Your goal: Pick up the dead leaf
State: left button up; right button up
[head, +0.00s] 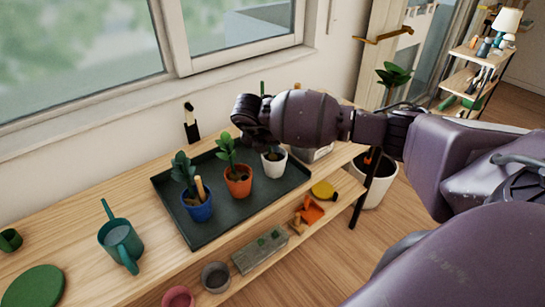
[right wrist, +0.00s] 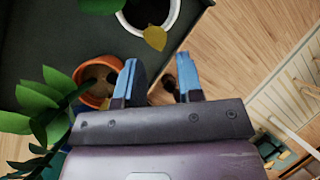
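A yellow-brown dead leaf (right wrist: 155,38) hangs at the rim of the white pot (right wrist: 174,12) in the right wrist view. The white pot (head: 279,170) also shows in the head view, partly behind my right arm; I cannot make out the leaf there. My right gripper (right wrist: 158,82) is open, its two blue fingertips apart with nothing between them, and the leaf is beyond the tips. In the head view my right gripper (head: 250,125) is above the tray, mostly hidden by its own wrist. My left gripper is not in view.
An orange pot (head: 239,186) and a blue pot (head: 202,211) with a tan upright piece stand on the dark tray (head: 222,225). A teal watering can (head: 121,243) stands left on the wooden bench. A window is behind.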

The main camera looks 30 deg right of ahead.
aim_at(271, 153)
jog(key=shift+x, duration=3.4)
jog(key=shift+w+a, duration=0.15)
jog(key=shift+a, duration=0.05)
grip_shut()
